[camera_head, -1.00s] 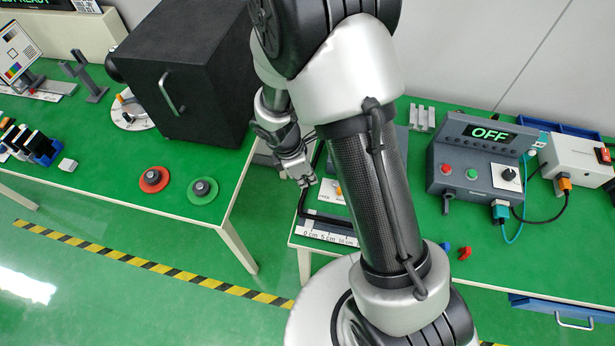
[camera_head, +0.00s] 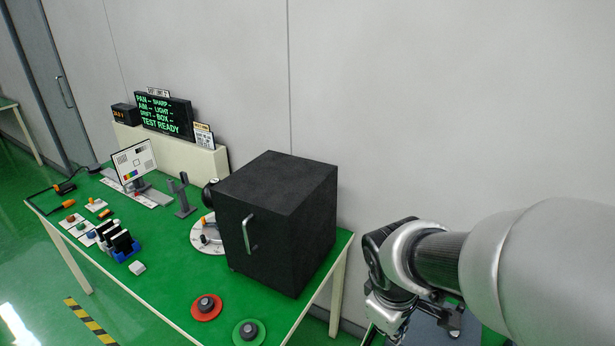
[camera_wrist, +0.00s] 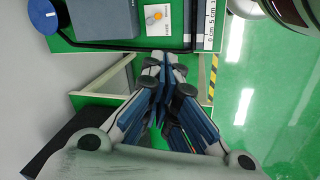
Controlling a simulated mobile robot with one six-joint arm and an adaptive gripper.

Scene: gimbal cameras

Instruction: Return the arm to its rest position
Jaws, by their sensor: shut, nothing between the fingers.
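My gripper (camera_wrist: 162,68) is shut and empty in the wrist view, its two fingers meeting at the tips. Past the fingertips, the edge of a green table (camera_wrist: 118,62) shows with a grey block and a ruler strip on it. In the head view my arm (camera_head: 445,262) reaches in from the right edge, with its wrist low, right of the black box. The gripper's fingertips are not clear in that view.
A black box (camera_head: 275,222) with a handle stands on the green table (camera_head: 165,290). Red (camera_head: 206,306) and green (camera_head: 249,331) round knobs sit at its front. A display (camera_head: 165,112) reads TEST READY. A plain wall is behind my arm.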

